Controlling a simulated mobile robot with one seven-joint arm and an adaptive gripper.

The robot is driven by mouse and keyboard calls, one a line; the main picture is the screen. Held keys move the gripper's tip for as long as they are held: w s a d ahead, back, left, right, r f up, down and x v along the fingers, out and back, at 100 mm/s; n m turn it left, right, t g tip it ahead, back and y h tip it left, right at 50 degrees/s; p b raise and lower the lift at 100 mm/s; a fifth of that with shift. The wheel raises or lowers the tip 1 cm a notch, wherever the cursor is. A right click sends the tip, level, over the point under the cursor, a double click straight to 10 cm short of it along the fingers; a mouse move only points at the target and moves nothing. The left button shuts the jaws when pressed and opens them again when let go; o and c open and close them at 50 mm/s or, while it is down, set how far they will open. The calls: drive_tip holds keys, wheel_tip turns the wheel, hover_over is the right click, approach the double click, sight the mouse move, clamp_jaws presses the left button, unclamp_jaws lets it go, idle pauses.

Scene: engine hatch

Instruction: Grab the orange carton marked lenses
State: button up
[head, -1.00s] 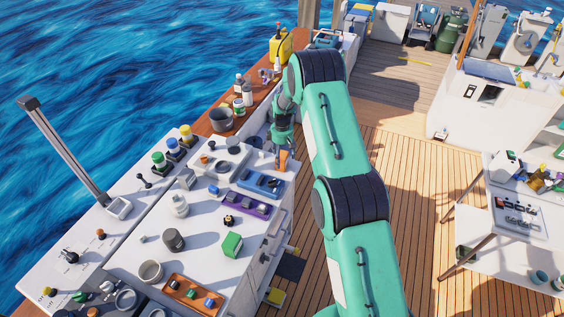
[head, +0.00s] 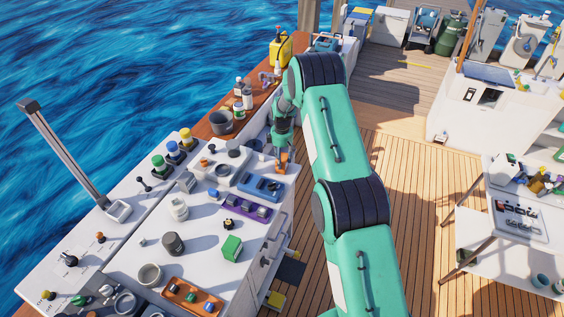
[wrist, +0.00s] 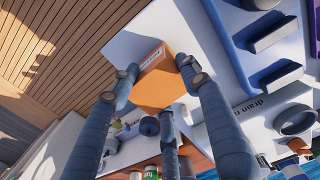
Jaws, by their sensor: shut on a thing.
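The orange carton (wrist: 163,82) is in the middle of the wrist view, between the fingers of my gripper (wrist: 155,88). It has a white label on its upper face, too small to read. The fingers press on it from left and right, and a third finger is below it in the picture. In the head view the carton (head: 282,164) shows small at the far right corner of the white worktop, under my gripper (head: 282,152). I cannot tell whether it still touches the worktop.
A blue tray (head: 261,187) and a purple tray (head: 246,206) are close by on the worktop. A green box (head: 232,247) stands nearer. A grey pot (head: 221,122) and bottles stand on the wooden ledge behind. Open deck lies right of the worktop.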

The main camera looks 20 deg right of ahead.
wheel_tip(320, 180, up, 10)
drive_tip(key=shift+f+b, duration=0.1)
drive_tip(key=shift+b, duration=0.35)
